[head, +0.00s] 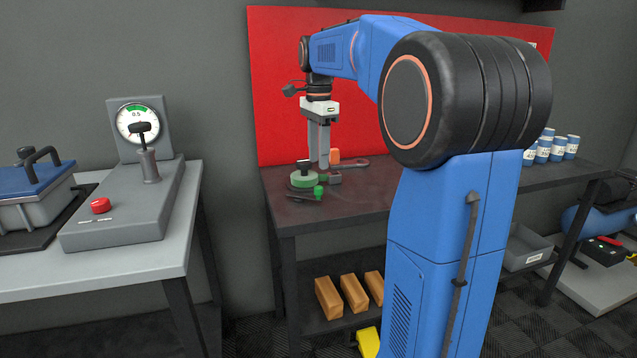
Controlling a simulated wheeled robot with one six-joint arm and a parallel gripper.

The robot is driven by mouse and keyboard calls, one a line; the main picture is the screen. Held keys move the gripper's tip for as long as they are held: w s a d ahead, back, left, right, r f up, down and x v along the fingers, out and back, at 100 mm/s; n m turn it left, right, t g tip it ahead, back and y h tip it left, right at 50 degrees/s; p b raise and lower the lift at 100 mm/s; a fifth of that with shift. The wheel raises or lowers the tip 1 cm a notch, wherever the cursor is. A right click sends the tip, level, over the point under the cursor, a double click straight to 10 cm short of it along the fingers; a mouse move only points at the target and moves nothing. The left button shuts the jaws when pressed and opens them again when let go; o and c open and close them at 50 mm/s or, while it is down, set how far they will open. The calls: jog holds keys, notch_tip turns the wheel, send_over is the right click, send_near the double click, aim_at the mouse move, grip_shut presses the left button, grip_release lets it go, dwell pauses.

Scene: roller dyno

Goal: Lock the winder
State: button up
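My gripper (319,160) points straight down over the dark workbench, in front of the red back panel. Its two long grey fingers look close together; whether they are apart or touching is too small to tell. A round green piece with a black upright knob (304,179) stands on the bench just left of the fingertips. It may be the winder, but I cannot be sure. A small bright green knob (318,192) sits at its front right. A small grey block (334,177) lies just right of the fingertips. No clear contact shows.
An orange piece (335,156) and a wrench-like tool (352,163) lie behind my gripper. On the left table (120,262) stands a grey unit with gauge (138,121), lever and red button (100,205). Wooden blocks (354,294) lie on the lower shelf. My arm hides the bench's middle.

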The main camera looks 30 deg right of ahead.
aim_at(318, 187)
notch_tip(318, 187, down, 8)
jog(key=shift+f, duration=0.15)
dwell(0.4)
grip_shut()
